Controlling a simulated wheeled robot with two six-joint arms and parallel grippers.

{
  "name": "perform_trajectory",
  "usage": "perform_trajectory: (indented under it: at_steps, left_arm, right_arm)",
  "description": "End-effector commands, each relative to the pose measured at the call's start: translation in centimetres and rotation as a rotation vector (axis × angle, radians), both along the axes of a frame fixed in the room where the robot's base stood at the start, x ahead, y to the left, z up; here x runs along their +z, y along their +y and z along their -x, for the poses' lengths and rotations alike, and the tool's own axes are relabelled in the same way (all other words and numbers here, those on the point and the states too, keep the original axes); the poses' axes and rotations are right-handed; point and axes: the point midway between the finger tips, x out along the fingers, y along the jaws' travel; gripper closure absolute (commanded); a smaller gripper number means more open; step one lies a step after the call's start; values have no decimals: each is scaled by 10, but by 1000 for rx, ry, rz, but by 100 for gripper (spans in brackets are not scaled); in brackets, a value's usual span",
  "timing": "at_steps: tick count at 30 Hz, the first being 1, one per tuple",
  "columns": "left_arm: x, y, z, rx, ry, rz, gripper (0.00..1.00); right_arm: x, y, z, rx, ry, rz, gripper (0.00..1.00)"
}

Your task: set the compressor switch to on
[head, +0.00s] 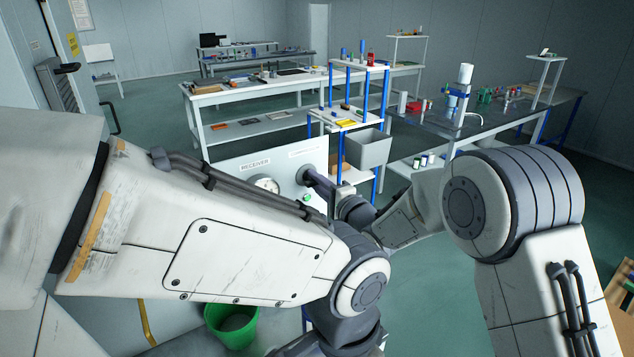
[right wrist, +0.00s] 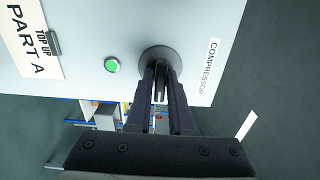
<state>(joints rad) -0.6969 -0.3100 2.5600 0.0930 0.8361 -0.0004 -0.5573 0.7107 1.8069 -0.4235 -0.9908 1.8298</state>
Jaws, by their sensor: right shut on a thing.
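The compressor switch (right wrist: 157,54) shows in the right wrist view as a round dark base on the pale panel (right wrist: 90,20), beside the label COMPRESSOR (right wrist: 209,66). My right gripper (right wrist: 160,78) is shut on the switch's handle, which is mostly hidden between the fingers. In the head view my right gripper (head: 308,177) is at the panel, and the switch is hidden behind it. I cannot read which way the switch is set. My left arm crosses the head view, but its gripper is not in view.
A green button or lamp (right wrist: 112,66) glows near the switch. A TOP UP PART A sign (right wrist: 33,38) is on the panel. A gauge (head: 266,184) sits under the RECEIVER label (head: 255,163). A green bin (head: 232,325) stands on the floor. A blue-post shelf (head: 349,120) stands behind.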

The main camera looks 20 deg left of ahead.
Motion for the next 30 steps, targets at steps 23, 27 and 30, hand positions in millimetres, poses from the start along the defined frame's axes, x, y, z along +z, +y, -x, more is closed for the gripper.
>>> perform_trajectory:
  at_steps: [23, 27, 30]
  left_arm:
    - [-7, 0, 0, 0, 0, 0, 50]
    - [-16, 0, 0, 0, 0, 0, 50]
    - [-23, 0, 0, 0, 0, 0, 50]
  right_arm:
    - [-2, -11, 9, 0, -1, 2, 55]
    - [-3, -32, 24, -1, -1, 2, 55]
    - [-4, -49, 38, -2, 0, 3, 55]
